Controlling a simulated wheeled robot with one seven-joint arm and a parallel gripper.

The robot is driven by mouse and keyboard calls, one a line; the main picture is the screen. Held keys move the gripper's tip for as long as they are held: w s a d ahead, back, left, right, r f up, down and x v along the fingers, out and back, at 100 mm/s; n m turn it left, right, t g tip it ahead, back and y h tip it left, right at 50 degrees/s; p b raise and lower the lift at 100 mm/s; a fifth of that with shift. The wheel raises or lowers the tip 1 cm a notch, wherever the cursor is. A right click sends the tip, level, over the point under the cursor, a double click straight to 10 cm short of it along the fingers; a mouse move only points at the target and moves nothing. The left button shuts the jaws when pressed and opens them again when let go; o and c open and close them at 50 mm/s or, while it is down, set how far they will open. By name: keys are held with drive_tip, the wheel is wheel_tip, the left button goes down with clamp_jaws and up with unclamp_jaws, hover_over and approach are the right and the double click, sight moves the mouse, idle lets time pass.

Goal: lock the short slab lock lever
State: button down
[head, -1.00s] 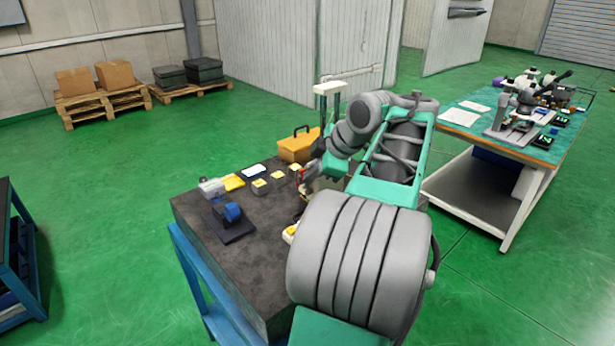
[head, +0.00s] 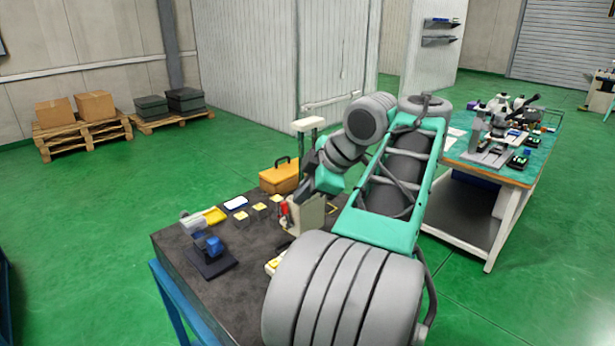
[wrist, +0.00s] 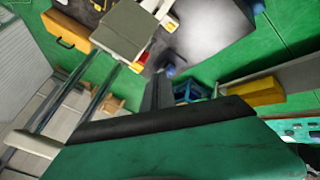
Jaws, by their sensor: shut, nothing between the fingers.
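A small red lever-like part (head: 284,209) shows on the near-left side of a pale upright stand (head: 310,214) on the dark stone table. I take it for the lock lever, but it is too small to read its position. In the wrist view the red part (wrist: 141,56) sits at the lower edge of the stand's grey-beige block (wrist: 122,28). My gripper's dark fingers (wrist: 165,70) are shut and empty, just right of the red part in that picture; contact cannot be told. In the head view my arm hides the fingertips.
The dark table (head: 225,290) also bears a blue-and-black fixture (head: 211,249), several small yellow-topped blocks (head: 258,208) and an orange case (head: 280,177). The stand's tall column with a pale top (head: 308,125) rises beside my wrist. A bench (head: 522,165) with instruments stands right.

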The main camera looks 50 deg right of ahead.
drive_tip(key=r, duration=0.1)
drive_tip(key=s+r+p, duration=0.1)
drive_tip(key=r, duration=0.1)
drive_tip(key=shift+r, duration=0.1)
drive_tip(key=shift+s+a, duration=0.1)
drive_tip(key=w+a+f+m+y, duration=0.1)
drive_tip(key=w+a+f+m, duration=0.15)
drive_tip(key=w+a, duration=0.75)
drive_tip(key=a+f+m+g, duration=0.1)
drive_tip(key=a+f+m, duration=0.35)
drive_tip(key=a, duration=0.95)
drive_tip(key=s+a+f+m+g, duration=0.1)
drive_tip(key=s+a+f+g, duration=0.1)
drive_tip(key=s+a+f, duration=0.7)
wheel_tip(320, 180, down, 4)
drive_tip(key=shift+s+r+m+h, duration=0.1)
drive_tip(key=shift+s+m+h, duration=0.1)
drive_tip(key=shift+m+h, duration=0.2)
drive_tip(key=shift+a, duration=0.1)
